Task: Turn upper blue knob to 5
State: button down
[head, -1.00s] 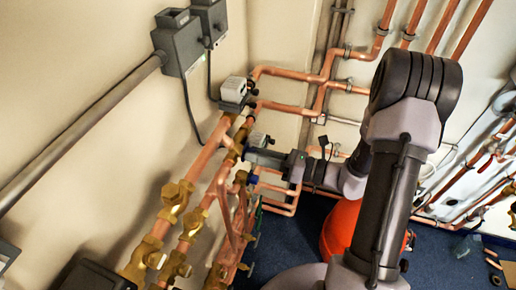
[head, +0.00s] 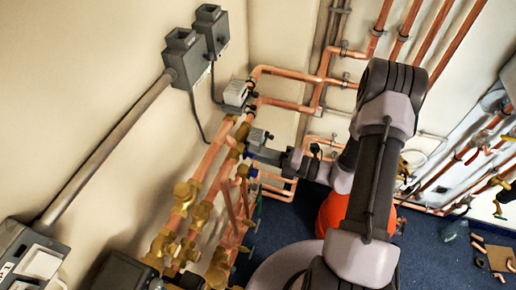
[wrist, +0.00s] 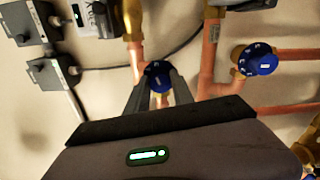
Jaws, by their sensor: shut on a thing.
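My gripper (wrist: 157,92) has its two fingers closed on either side of a round blue knob (wrist: 158,69) in the wrist view. I take this for the upper blue knob, as it lies nearer the grey wall boxes. Its white marks are partly hidden by the fingers and too small to read. A second blue knob (wrist: 258,59) with white marks sits to the right, free of the gripper. In the head view my gripper (head: 254,153) reaches left to the copper manifold (head: 207,190); a bit of blue (head: 252,171) shows just below it.
Grey boxes (head: 185,57) with black cables hang on the wall above the manifold. Copper pipes (head: 300,75) run behind the gripper, with brass valves (head: 185,195) toward the front. A red-orange object (head: 335,215) stands on the blue floor behind my arm.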

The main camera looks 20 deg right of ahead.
jog(key=shift+m+p, duration=0.55)
jog(key=shift+m, duration=0.55)
jog(key=c, duration=1.1)
grip_release()
jog(key=shift+d, duration=0.1)
jog(key=v, duration=1.7)
jog(key=shift+s, duration=0.15)
jog(key=shift+d, duration=0.1)
